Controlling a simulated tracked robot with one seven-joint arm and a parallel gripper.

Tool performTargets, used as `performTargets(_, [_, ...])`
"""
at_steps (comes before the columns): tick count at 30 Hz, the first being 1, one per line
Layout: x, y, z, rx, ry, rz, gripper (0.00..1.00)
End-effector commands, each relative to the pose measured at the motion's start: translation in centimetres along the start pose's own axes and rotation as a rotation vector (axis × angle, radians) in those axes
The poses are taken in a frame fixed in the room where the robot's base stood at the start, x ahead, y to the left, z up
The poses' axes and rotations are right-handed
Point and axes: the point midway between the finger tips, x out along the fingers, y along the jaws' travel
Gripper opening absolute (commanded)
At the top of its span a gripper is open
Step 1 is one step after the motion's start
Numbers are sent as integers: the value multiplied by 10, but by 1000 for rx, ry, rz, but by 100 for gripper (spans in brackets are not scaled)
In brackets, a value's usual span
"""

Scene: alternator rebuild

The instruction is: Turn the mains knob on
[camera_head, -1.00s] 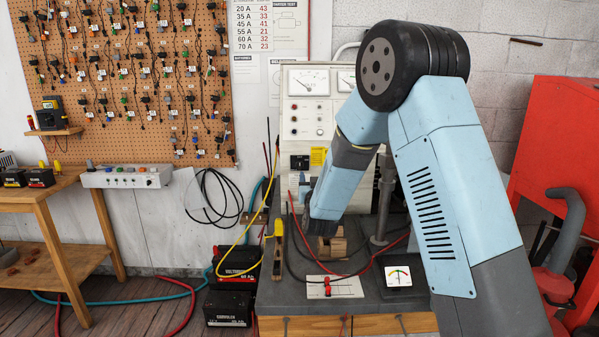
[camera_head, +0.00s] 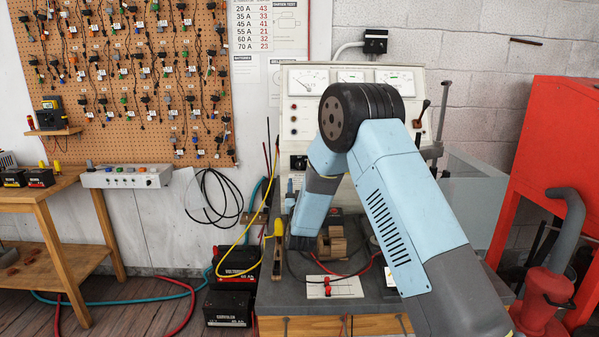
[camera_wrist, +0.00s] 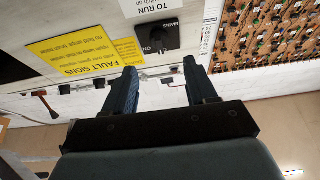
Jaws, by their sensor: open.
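The mains knob (camera_wrist: 158,40) is a black knob on a black plate marked MAINS and ON, upside down in the wrist view. The plate is on the pale front of the test bench panel (camera_wrist: 90,15). I cannot tell clearly which way the knob points. My gripper (camera_wrist: 160,68) is open and empty, its two blue-grey fingers spread to either side of the knob's line. The fingertips appear short of the knob, with no contact visible. In the head view the black knob plate (camera_head: 299,162) shows just left of my arm, which hides much of the lower panel.
A yellow fault signs label (camera_wrist: 85,50) is beside the knob. On the bench top (camera_head: 275,290) are a wooden block (camera_head: 332,243), a white board with a red part (camera_head: 334,287) and cables. Gauges (camera_head: 308,82) line the panel top. Batteries (camera_head: 236,265) stand at left.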

Motion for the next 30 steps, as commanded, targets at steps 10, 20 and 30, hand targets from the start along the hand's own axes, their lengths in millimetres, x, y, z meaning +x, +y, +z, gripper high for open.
performTargets(10, [58, 1, 0, 0, 1, 1, 57])
performTargets(20, [78, 0, 0, -1, 0, 0, 57])
performTargets(30, [78, 1, 0, -1, 0, 0, 47])
